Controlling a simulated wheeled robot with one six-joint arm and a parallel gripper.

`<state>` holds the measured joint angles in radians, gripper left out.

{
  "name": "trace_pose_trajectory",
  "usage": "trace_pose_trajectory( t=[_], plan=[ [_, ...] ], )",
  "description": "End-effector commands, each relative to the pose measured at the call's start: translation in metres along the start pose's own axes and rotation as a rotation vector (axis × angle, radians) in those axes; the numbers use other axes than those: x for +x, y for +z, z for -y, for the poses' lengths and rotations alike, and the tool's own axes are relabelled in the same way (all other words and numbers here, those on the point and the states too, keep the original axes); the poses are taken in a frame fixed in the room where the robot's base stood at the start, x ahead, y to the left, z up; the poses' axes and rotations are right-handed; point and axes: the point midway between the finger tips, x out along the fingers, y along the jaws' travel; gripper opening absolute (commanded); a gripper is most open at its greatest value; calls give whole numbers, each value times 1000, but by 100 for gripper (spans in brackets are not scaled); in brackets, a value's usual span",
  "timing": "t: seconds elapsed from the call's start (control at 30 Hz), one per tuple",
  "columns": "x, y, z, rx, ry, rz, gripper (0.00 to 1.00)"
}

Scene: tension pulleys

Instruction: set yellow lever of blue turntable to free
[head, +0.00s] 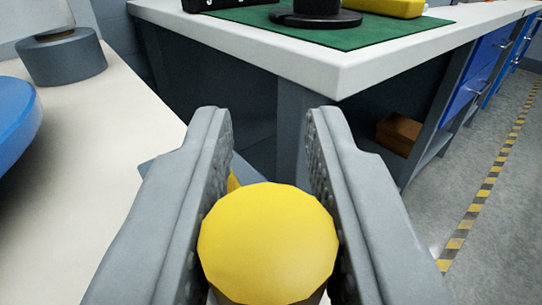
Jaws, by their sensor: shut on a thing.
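My gripper (268,165) reaches in from the bottom of the head view, with one grey jaw on each side of a round yellow knob. The yellow knob (267,240) belongs to the yellow lever and fills the lower middle between the jaws. My gripper is shut on it. A small yellow piece (233,181) shows behind the knob by the left jaw. The rest of the lever is hidden by the knob and jaws. The blue turntable (14,118) shows only as a curved edge at the far left.
A pale bench top (95,170) lies on the left, with a grey cylinder (62,56) on it. A white-topped workbench (340,75) with a green mat (290,30) stands ahead. A brown box (398,132) sits beneath it. Grey floor with a striped line (482,195) is free on the right.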

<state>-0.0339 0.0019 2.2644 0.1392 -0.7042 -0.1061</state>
Motion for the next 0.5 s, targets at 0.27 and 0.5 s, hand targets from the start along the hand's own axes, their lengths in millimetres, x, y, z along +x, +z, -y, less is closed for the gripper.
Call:
trace_pose_trajectory(
  t=[0.27, 0.5],
  plan=[
    [-2, -4, 6, 1, 93, -7, 0],
    [-4, -3, 8, 1, 165, -4, 0]
  ],
)
